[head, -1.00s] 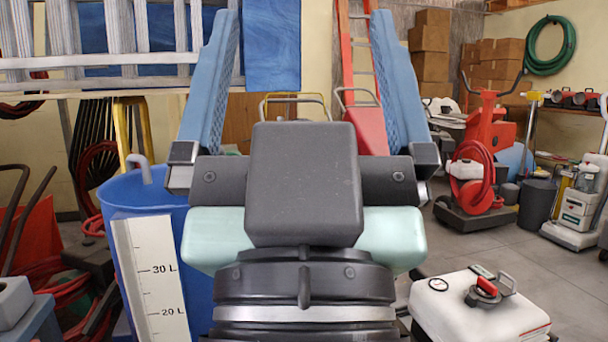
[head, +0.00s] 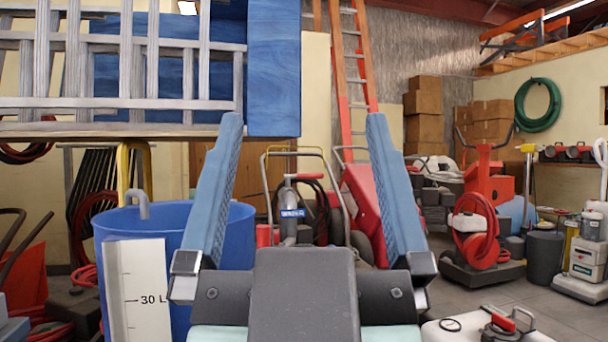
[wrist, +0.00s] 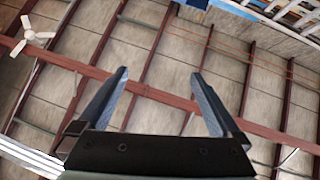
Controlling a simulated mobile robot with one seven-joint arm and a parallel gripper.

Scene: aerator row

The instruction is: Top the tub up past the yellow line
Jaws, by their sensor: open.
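The tub (head: 207,232) is a blue round container at the left in the head view, partly hidden behind my gripper. A white scale strip (head: 137,285) with a "30 L" mark stands against its front. A grey hooked pipe end (head: 139,203) shows at its rim. No yellow line or water level can be made out. My gripper (head: 305,118) points upward in front of the tub's right side, its two blue fingers spread with nothing between them. In the wrist view my gripper (wrist: 160,80) is open and empty against the ceiling.
A white box-shaped unit (head: 485,330) is at the lower right. A red floor machine (head: 478,215) and a dark bin (head: 543,256) stand further back on the right. Wooden racks with blue panels (head: 274,65) hang above the tub.

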